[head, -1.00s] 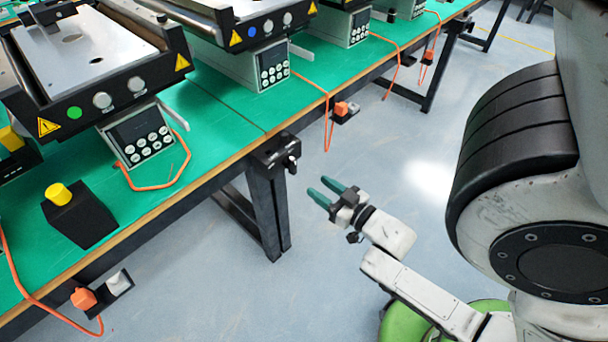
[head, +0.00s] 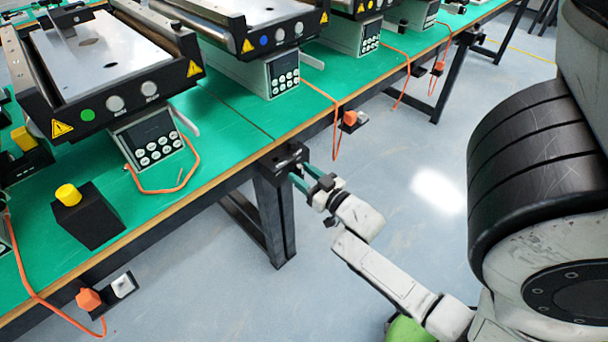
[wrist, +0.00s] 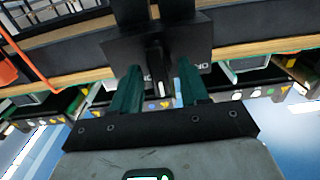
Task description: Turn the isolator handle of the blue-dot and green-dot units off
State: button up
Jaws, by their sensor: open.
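The green-dot conveyor unit (head: 88,115) is at left in the head view, and the blue-dot unit (head: 265,40) is at top centre. A black isolator box (head: 283,155) is mounted at the table edge between them; its handle is hidden by my gripper there. In the wrist view the isolator box (wrist: 190,42) shows its dark, pale-tipped handle (wrist: 158,65) pointing down in the picture. My gripper (head: 299,173) is open at the box. In the wrist view its green fingers stand either side of the handle, with no clear contact.
The green table (head: 225,125) has a wooden front edge. Orange plugs and sockets (head: 88,298) hang along it, with loose orange cables. A black box with a yellow knob (head: 68,195) stands at left. A table leg (head: 272,220) is below the isolator. The floor in front is clear.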

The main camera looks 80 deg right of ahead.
grip_shut()
dwell(0.4)
dwell(0.4)
jog(key=n+b, duration=0.1)
jog(key=n, duration=0.3)
jog(key=shift+f, duration=0.1)
jog(key=n+b, duration=0.1)
jog(key=n, duration=0.1)
jog(key=n+b, duration=0.1)
jog(key=n, duration=0.1)
jog(key=shift+w+a+f+n, duration=0.1)
jog(key=shift+a+n, duration=0.05)
jog(key=shift+n, duration=0.15)
jog(key=n+b, duration=0.2)
jog(key=n, duration=0.3)
jog(key=shift+a+f, duration=0.1)
jog(key=shift+f, duration=0.05)
jog(key=shift+n+b, duration=0.95)
jog(key=shift+n, duration=1.15)
